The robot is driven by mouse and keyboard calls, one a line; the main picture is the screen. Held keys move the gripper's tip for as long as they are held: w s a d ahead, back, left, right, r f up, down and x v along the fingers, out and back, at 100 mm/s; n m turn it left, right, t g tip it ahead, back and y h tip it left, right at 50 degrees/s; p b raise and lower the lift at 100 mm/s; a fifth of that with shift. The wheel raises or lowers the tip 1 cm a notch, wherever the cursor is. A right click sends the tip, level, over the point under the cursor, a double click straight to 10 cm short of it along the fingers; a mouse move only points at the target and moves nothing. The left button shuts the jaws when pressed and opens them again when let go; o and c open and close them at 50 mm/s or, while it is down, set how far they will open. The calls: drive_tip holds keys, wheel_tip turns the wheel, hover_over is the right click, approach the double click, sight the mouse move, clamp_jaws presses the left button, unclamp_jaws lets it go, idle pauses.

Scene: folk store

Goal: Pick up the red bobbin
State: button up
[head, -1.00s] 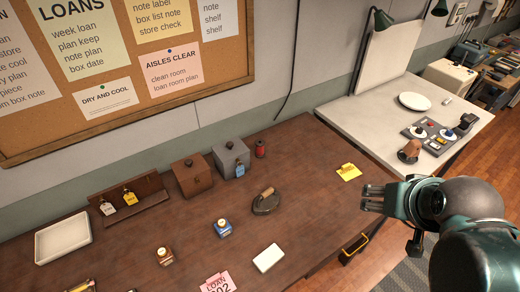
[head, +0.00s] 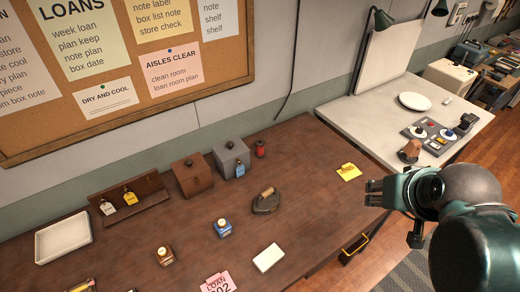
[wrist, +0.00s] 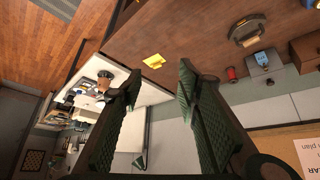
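The red bobbin (head: 260,149) stands upright on the brown wooden table, just right of the grey box, near the wall side. It also shows in the wrist view (wrist: 231,74), right of the fingers and beyond them. My gripper (head: 375,193) is at the right of the head view, above the table's right end and well apart from the bobbin. In the wrist view my gripper (wrist: 157,88) has its two green padded fingers spread wide with nothing between them.
A grey box (head: 231,159) with a blue tag stands close to the bobbin's left, and a brown box (head: 191,176) beyond it. A flat iron (head: 265,203) sits in front. Yellow notes (head: 348,172) lie to the right. The wall is close behind; the table between bobbin and notes is clear.

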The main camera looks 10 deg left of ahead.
drive_tip(key=w+a+r+n+g, duration=0.1)
drive_tip(key=w+a+r+n, duration=0.15)
drive_tip(key=w, duration=0.35)
drive_tip(key=w+a+r+n+g, duration=0.1)
drive_tip(key=w+a+n, duration=0.1)
drive_tip(key=w+a, duration=0.35)
drive_tip(key=n+g+b, duration=0.1)
drive_tip(key=n+g, duration=0.4)
drive_tip(key=n, duration=0.9)
hover_over(263, 142)
drive_tip(key=f, duration=2.3)
drive_tip(key=shift+d, duration=0.2)
drive_tip(key=shift+a+f, duration=0.25)
drive_tip(key=shift+f, duration=0.1)
drive_tip(key=shift+f, duration=0.1)
drive_tip(key=shift+f, duration=3.3)
